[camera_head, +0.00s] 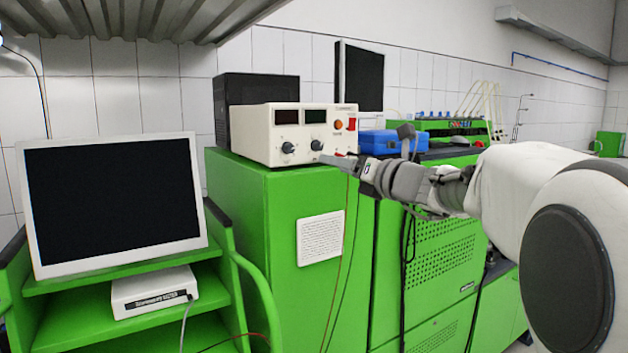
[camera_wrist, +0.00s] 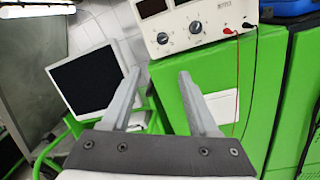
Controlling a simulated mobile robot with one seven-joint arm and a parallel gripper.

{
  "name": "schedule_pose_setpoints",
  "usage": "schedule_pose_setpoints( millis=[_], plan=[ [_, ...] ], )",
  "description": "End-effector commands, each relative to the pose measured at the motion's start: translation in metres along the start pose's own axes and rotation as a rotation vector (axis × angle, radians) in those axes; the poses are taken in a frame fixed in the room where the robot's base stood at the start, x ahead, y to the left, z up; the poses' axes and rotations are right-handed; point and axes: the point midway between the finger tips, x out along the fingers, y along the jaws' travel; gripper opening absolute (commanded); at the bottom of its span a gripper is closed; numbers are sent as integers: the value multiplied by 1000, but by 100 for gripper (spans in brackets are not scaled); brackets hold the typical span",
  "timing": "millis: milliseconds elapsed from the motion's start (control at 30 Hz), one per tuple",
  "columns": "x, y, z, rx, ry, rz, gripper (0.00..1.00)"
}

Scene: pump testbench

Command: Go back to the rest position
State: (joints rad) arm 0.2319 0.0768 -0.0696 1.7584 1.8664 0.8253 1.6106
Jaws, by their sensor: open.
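My gripper (camera_head: 340,161) is at the end of my outstretched arm, in front of the cream power supply (camera_head: 255,135) in the head view. In the wrist view my gripper (camera_wrist: 155,95) shows two separate grey fingers with nothing between them. The power supply (camera_wrist: 208,22) is ahead of the fingertips in that view, with two dark knobs on its front and a red and a black lead plugged in. It stands on a green cabinet (camera_head: 237,210). In the head view the fingertips overlap the lower right of its front; whether they touch it cannot be told.
A monitor (camera_head: 115,200) stands on a green cart at the left, above a small white box (camera_head: 153,291). A blue case (camera_head: 385,143) lies right of the power supply. A metal shelf (camera_head: 130,18) hangs overhead. Thin leads hang down the cabinet front.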

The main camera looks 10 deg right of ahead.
Motion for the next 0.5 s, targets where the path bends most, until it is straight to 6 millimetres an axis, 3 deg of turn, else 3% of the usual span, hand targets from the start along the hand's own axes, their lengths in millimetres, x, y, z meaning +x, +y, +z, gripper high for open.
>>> schedule_pose_setpoints(
  millis=[133,267,500],
  plan=[
    [-14,31,-31,-237,111,39,60],
    [-41,63,-78,-588,264,116,60],
    [-110,99,-168,-1261,527,351,60]
  ],
)
